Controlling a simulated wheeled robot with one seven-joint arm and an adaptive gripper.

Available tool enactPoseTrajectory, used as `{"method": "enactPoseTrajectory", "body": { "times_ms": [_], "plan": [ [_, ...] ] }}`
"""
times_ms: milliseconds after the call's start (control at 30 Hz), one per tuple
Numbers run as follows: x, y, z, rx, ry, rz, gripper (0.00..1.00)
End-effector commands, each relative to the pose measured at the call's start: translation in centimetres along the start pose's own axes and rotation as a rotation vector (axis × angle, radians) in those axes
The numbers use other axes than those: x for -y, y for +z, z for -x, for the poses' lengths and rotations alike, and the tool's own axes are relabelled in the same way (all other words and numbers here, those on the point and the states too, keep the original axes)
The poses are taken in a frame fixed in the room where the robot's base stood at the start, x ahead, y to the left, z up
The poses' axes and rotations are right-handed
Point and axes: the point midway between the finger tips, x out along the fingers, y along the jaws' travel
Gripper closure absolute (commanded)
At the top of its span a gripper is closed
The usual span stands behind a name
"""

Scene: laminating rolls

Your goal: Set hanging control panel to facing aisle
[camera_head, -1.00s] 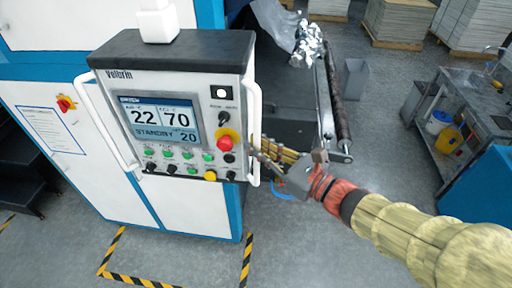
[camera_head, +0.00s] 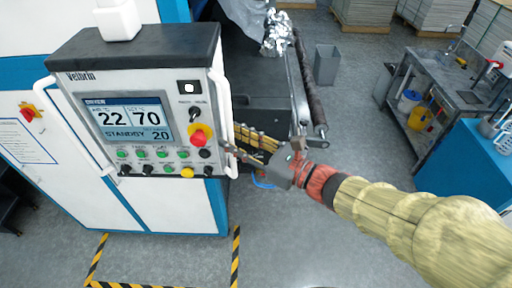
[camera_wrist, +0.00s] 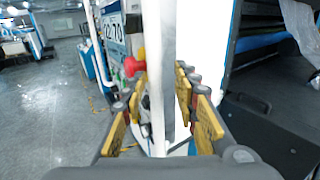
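The control panel (camera_head: 142,118) is a grey box with a dark top, hanging from a white arm (camera_head: 117,22) at the left of the head view. Its screen, knobs and buttons face the camera. A white bar handle stands on each side, the left one (camera_head: 70,120) and the right one (camera_head: 223,105). My gripper (camera_head: 238,145) is at the lower part of the right handle. In the wrist view, the yellow-padded fingers (camera_wrist: 158,112) are apart, on either side of the white upright handle (camera_wrist: 155,70). I see no clear contact with it.
A white and blue machine (camera_head: 180,200) stands behind the panel. A roller frame (camera_head: 305,90) is right of my gripper. A grey bin (camera_head: 327,64), a sink bench (camera_head: 425,85) and a blue cabinet (camera_head: 470,165) stand further right. Striped tape (camera_head: 236,250) marks the clear floor.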

Motion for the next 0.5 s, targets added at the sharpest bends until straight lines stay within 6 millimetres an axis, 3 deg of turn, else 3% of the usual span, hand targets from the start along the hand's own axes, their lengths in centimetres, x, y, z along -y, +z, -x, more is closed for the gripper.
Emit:
{"method": "enactPoseTrajectory", "body": {
  "times_ms": [500],
  "plan": [
    [0.2,-0.1,7.2,-0.001,-0.007,-0.001,0.7]
  ]
}}
